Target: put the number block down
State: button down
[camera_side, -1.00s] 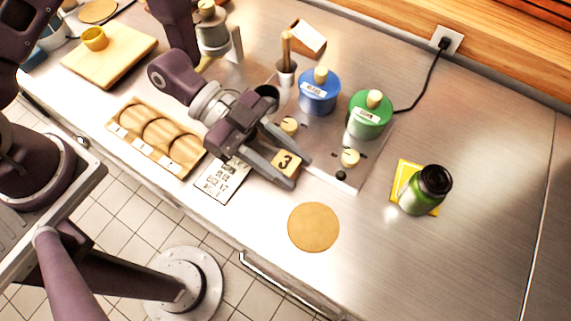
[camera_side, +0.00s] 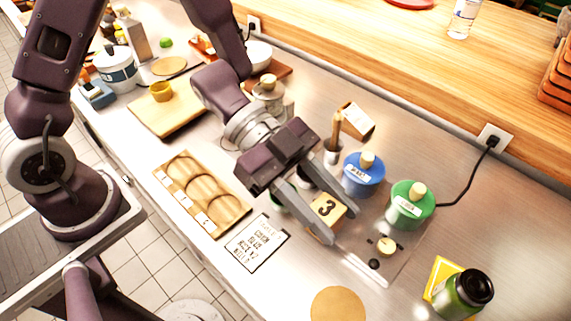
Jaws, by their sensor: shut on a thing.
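The number block (camera_side: 326,207) is a tan wooden block with a dark "3" on its face. My gripper (camera_side: 332,218) is shut on it, with the grey fingers on either side. The block is over the near-left part of the metal plate (camera_side: 400,262), in front of the blue canister (camera_side: 363,174). I cannot tell whether the block touches the surface below. The fingers hide part of the plate and a dark green thing behind them.
A green canister (camera_side: 409,204) stands right of the blue one. A wooden tray with round recesses (camera_side: 239,212) and a printed card (camera_side: 257,243) lie left. A round cork mat (camera_side: 338,304) lies in front.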

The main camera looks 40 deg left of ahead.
aim_at(330, 210)
notch_tip(330, 210, up, 6)
jog(key=shift+r, duration=0.2)
jog(key=w+a+n+t+y, duration=0.35)
jog(key=w+a, duration=0.45)
jog(key=a, duration=0.3)
jog(key=w+a+f+n+t+y, duration=0.1)
jog(key=w+a+n+t+y, duration=0.1)
jog(key=w+a+n+t, duration=0.55)
jog(key=w+a+n+t+y, duration=0.1)
jog(key=w+a+n+y, duration=0.1)
jog(key=w+a, duration=0.9)
jog(key=s+a+n+y, duration=0.3)
jog(key=a+y, duration=0.1)
jog(key=a, duration=0.8)
jog(key=s+a+n+y, duration=0.3)
jog(key=a, duration=0.9)
jog(key=s+a+n+y, duration=0.3)
jog(key=s+a+y, duration=0.1)
jog(key=a, duration=0.8)
jog(key=shift+n+t, duration=0.3)
notch_tip(330, 210, down, 14)
jog(key=shift+w+a+f, duration=0.1)
jog(key=shift+a, duration=0.05)
jog(key=shift+f, duration=0.15)
